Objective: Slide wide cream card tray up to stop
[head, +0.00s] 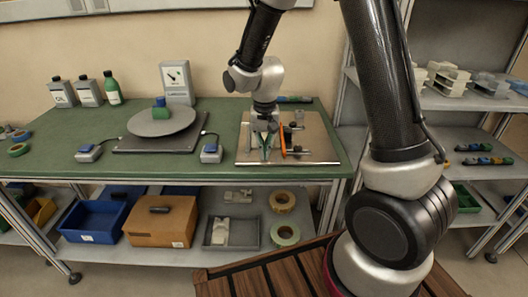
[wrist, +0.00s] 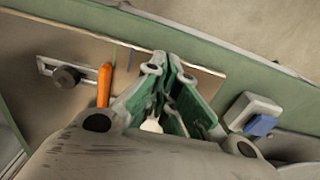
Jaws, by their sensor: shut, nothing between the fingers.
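My gripper (head: 265,148) is shut and empty, pointing down over the tan plate (head: 318,150) on the green bench. In the wrist view its closed fingertips (wrist: 166,66) are near the plate's edge. A small cream-white patch (wrist: 152,125) shows between the finger links; I cannot tell whether it is the card tray. No wide cream tray is clearly visible on the plate, and my gripper and wrist hide part of it. An orange bar (head: 283,142) stands just right of my gripper. A slotted bracket with a dark knob (wrist: 66,77) lies beyond it.
The switch box also shows in the wrist view (wrist: 252,113). Cream tray-like pieces (head: 446,80) sit on the right shelf. Bins and tape reels fill the lower shelf.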

